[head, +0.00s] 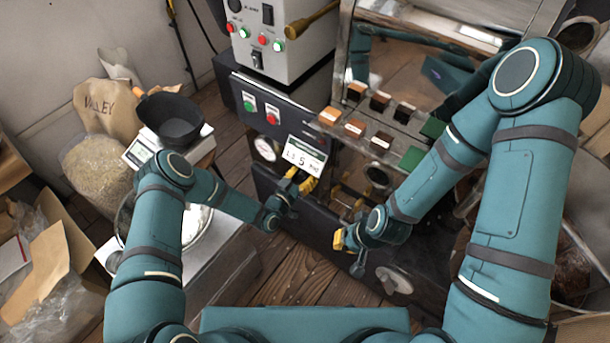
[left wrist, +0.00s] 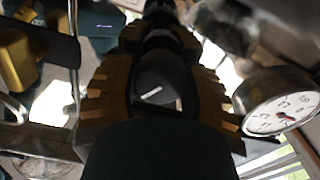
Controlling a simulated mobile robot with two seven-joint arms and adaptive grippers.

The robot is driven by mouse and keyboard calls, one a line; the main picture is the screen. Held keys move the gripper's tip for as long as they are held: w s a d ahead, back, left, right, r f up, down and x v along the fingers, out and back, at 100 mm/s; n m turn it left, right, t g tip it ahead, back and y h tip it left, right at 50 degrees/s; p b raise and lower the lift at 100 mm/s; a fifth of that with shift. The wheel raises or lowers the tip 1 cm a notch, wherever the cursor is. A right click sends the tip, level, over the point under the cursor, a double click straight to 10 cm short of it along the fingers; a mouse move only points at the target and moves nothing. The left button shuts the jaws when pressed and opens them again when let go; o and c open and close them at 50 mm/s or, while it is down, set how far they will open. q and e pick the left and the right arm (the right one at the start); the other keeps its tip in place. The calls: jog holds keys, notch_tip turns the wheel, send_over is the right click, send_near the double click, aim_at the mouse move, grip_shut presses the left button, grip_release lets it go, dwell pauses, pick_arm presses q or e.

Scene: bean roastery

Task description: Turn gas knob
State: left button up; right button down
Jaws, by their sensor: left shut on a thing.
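The gas knob (left wrist: 162,78) is dark with a short white pointer line. It sits between the yellow-padded fingers of my left gripper (left wrist: 158,98) in the left wrist view, and the fingers are shut on it. In the head view my left gripper (head: 298,184) is at the machine's dark front panel, just below a white label card (head: 305,157), and hides the knob. The round pressure gauge (head: 266,149) is left of the card; it also shows in the left wrist view (left wrist: 277,103). My right gripper (head: 346,241) is lower right, apart from the knob; its finger gap is unclear.
Red and green buttons (head: 261,110) are on the panel above the gauge. A sample tray (head: 368,131) with colored blocks juts out to the right. A scale with a black pan (head: 168,121) and bean sacks (head: 108,108) stand at left. Wooden floor shows below.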

pick_arm(q)
jog(key=n, duration=0.6)
jog(key=shift+a+f+n, duration=0.1)
jog(key=shift+n, duration=0.2)
dwell(0.4)
jog(key=o, duration=1.2)
jog(key=v, duration=1.2)
jog(key=shift+w, duration=0.1)
